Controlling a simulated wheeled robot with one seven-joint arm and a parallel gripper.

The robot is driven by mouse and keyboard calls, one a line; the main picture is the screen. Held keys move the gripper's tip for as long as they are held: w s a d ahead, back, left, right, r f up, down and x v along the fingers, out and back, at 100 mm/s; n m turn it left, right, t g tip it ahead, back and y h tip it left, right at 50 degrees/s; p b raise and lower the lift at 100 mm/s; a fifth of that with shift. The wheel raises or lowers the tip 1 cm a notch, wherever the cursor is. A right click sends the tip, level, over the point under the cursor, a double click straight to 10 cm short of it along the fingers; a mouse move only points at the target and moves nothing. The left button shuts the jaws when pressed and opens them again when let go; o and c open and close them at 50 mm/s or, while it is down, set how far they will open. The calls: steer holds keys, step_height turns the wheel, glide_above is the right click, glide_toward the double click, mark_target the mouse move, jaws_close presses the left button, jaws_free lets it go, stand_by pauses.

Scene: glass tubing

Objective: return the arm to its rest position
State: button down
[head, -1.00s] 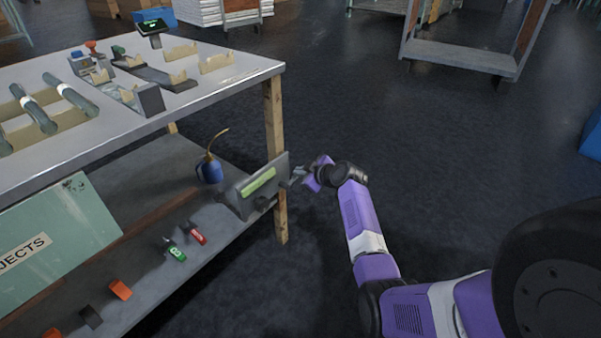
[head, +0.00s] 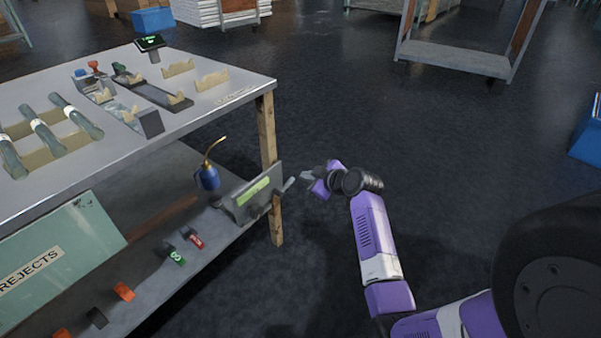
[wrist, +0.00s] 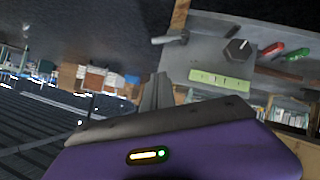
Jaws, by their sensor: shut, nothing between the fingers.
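My purple arm reaches forward over the dark floor, to the right of the workbench (head: 225,100). My gripper (head: 307,176) is shut and empty. It is just right of the grey panel with a green label (head: 252,192), near the bench's front right leg (head: 267,130), with a small gap between. In the wrist view the shut fingers (wrist: 156,92) point up past the purple wrist housing. The same green label (wrist: 219,79) shows to their right.
The bench top holds several glass tubes (head: 42,132) in a rack and tan cradles (head: 178,68). Open floor (head: 420,150) lies right.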

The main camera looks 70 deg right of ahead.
steer(key=shift+s+a+r, duration=0.15)
steer(key=shift+s+r, duration=0.05)
steer(key=shift+s, duration=0.15)
stand_by(0.5)
